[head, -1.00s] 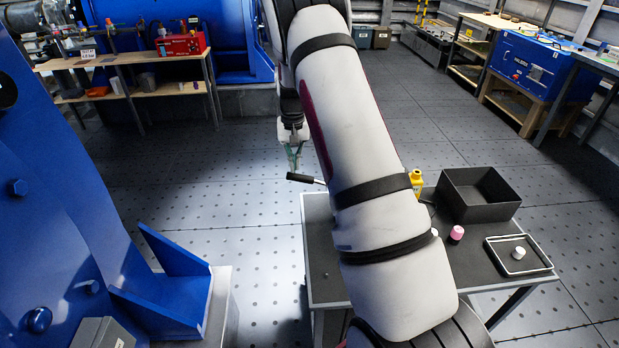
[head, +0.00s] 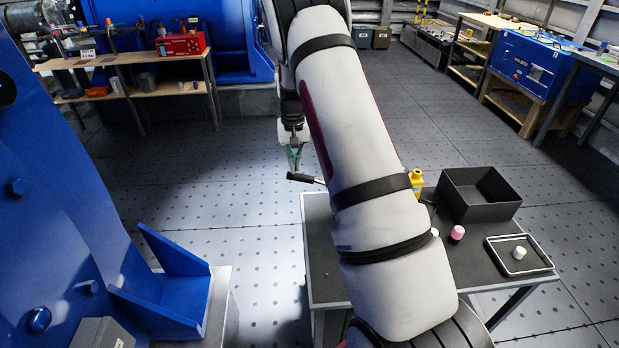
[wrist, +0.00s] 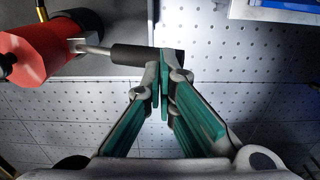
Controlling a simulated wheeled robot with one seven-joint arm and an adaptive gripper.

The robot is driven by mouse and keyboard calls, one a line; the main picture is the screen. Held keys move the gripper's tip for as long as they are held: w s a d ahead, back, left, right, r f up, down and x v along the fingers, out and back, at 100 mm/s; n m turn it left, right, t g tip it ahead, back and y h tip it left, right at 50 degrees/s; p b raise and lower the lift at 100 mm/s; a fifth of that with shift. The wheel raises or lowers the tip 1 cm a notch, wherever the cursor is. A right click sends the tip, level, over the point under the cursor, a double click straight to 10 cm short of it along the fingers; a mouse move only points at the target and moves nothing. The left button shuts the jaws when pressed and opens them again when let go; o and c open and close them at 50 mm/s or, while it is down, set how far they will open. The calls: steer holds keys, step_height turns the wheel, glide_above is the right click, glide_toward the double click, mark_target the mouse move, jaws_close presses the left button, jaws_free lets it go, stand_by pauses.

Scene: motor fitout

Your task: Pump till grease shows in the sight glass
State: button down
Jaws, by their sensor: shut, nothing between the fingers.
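The red grease pump (wrist: 35,60) shows at the left of the wrist view, with a metal rod running right to a black lever grip (wrist: 130,54). The grip also shows in the head view (head: 303,179), jutting left past the table edge. My gripper (head: 294,168) is just above the grip there. In the wrist view my gripper (wrist: 163,85) is shut and empty, its green-padded fingertips together by the grip's right end. I cannot tell whether they touch it. My arm hides the pump body in the head view. I cannot make out the sight glass.
The grey table (head: 322,250) carries a yellow bottle (head: 416,180), a black bin (head: 445,203), a pink-capped pot (head: 457,233) and a wire-rimmed tray (head: 494,258) with a white piece. A blue machine frame (head: 60,220) stands at left. Open floor lies beyond the table.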

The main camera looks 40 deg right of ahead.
mark_target(296, 176)
steer(key=shift+s+f+b, duration=0.1)
steer(key=shift+f+b, duration=0.9)
steer(key=shift+f, duration=1.5)
steer(key=shift+d+r+p, duration=0.2)
steer(key=shift+r+p, duration=0.3)
steer(key=shift+r, duration=0.9)
steer(key=shift+w+a+r+p, duration=0.1)
steer(key=shift+r+p, duration=0.15)
steer(key=shift+r, duration=0.65)
steer(key=shift+w+a+r+p, duration=0.1)
steer(key=shift+r+p, duration=0.1)
steer(key=shift+r, duration=0.7)
steer(key=shift+r+p, duration=0.55)
steer(key=shift+r, duration=1.45)
steer(key=shift+s+r, duration=0.1)
